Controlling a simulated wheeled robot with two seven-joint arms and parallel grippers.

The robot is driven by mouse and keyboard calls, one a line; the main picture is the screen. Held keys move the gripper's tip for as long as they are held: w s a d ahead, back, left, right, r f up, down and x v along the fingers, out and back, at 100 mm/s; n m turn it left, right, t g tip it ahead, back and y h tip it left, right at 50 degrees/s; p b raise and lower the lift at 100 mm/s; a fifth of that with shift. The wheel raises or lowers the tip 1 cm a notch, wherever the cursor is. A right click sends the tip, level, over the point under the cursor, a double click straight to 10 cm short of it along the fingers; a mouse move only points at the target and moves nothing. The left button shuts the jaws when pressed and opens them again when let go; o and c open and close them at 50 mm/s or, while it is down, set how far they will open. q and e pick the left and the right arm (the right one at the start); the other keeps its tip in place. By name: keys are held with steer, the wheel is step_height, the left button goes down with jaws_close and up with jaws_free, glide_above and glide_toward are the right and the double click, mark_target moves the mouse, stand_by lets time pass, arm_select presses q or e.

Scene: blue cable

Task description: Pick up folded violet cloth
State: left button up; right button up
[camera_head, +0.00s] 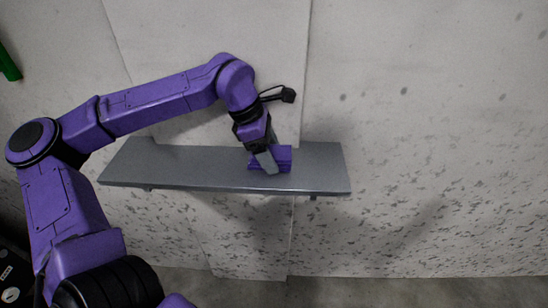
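The folded violet cloth (284,158) is a small block-like bundle on the grey shelf (200,168), right of the shelf's middle. My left arm comes in from the left, and my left gripper (266,161) points down at the cloth. A grey finger lies in front of the cloth's left part and covers some of it; violet shows on both sides of the finger. The other finger is not clearly seen, so I cannot tell whether the gripper is closed on the cloth. The cloth appears to rest on the shelf. My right gripper is not in view.
The shelf is narrow and fixed against a pale, stained concrete wall (420,110). The shelf top is bare to the left and right of the cloth. A green object (8,64) shows at the upper left edge. Grey floor (400,291) lies below.

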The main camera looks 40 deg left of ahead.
mark_target(277, 153)
arm_select(q)
steer(key=shift+c, duration=0.3)
steer(key=shift+r, duration=0.4)
step_height(277, 153, up, 3)
steer(key=shift+s+d+r+b, duration=0.1)
steer(key=shift+s+d+b, duration=0.05)
steer(key=shift+b, duration=0.2)
steer(key=s+d+r+b, duration=0.2)
steer(key=s+d+r, duration=0.5)
steer(key=s+r, duration=0.2)
steer(key=s, duration=0.2)
steer(key=shift+s, duration=0.3)
steer(key=o, duration=0.5)
steer(key=shift+r, duration=0.1)
steer(key=c, duration=0.4)
